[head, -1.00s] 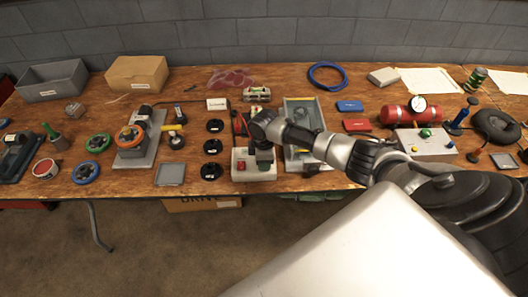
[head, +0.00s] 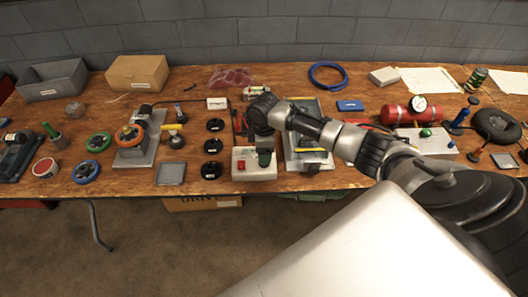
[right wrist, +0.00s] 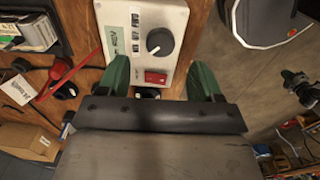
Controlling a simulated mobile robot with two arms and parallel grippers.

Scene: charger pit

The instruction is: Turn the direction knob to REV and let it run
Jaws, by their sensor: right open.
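The white control box (head: 243,174) stands near the table's front edge in the head view. In the right wrist view the box (right wrist: 172,14) shows a black round knob (right wrist: 160,41) with a pale pointer mark, a small display or label with "REV" beside it, and a red switch (right wrist: 155,77). The exact pointer setting is too small to read surely. My right gripper (head: 264,158) is over the box in the head view. In the right wrist view its green fingers (right wrist: 161,72) are open, apart on either side of the box, with nothing between them touching the knob. My left gripper is not in view.
Three black round pieces (head: 213,146) stand left of the box. A grey tray (head: 308,160) is close on its right, partly under my arm. A motor-like unit with an orange wheel (head: 131,134) stands further left. A red cylinder with a gauge (head: 398,115) lies right.

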